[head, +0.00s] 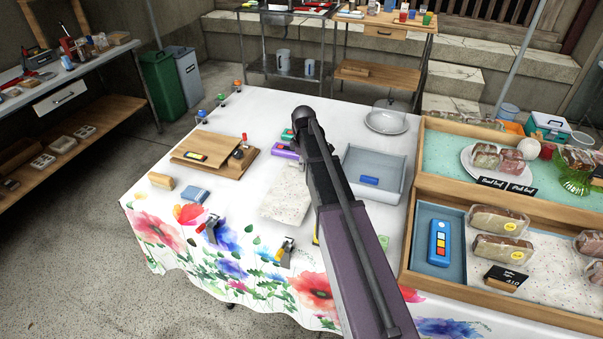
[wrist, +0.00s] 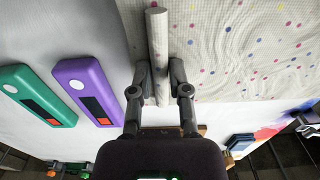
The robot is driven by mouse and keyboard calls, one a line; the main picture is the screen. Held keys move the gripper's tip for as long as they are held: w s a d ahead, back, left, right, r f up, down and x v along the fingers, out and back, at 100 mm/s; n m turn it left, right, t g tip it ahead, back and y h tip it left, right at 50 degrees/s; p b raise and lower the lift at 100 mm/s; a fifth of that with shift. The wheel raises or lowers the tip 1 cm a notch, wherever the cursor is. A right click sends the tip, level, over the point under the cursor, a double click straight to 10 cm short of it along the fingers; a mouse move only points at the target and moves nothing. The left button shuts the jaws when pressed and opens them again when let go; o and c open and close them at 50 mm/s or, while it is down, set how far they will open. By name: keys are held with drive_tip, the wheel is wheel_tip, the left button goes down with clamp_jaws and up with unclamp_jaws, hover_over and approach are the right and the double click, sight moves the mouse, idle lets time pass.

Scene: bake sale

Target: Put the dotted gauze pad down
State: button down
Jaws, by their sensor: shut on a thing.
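I cannot tell whether the pad touches the cloth. In the head view the cloth (head: 287,197) lies on the table, left of my arm. My arm hides the fingers and the held pad there.
A purple device (wrist: 80,90) and a green one (wrist: 36,92) lie left of my gripper. In the head view, a grey tray (head: 402,160) with a blue item stands right of my arm. A wooden board (head: 222,150) and small blue block (head: 195,195) lie left.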

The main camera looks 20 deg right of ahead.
sight(303, 173)
drive_tip(key=shift+f+b, duration=1.8)
drive_tip(key=shift+f, duration=0.05)
drive_tip(key=shift+f, duration=0.2)
drive_tip(key=c, duration=0.6)
unclamp_jaws()
drive_tip(key=shift+r, duration=0.1)
drive_tip(key=shift+r, duration=0.2)
wheel_tip(303, 173, up, 12)
drive_tip(key=p, duration=1.2)
drive_tip(key=shift+f, duration=0.1)
drive_tip(key=s+a+m, duration=0.3)
drive_tip(key=s+m, duration=0.2)
drive_tip(key=s, duration=0.7)
drive_tip(key=s+a+m, duration=0.4)
drive_tip(key=s+m, duration=0.1)
drive_tip(key=s, duration=0.7)
drive_tip(key=shift+a+m, duration=0.3)
drive_tip(key=shift+m, duration=0.1)
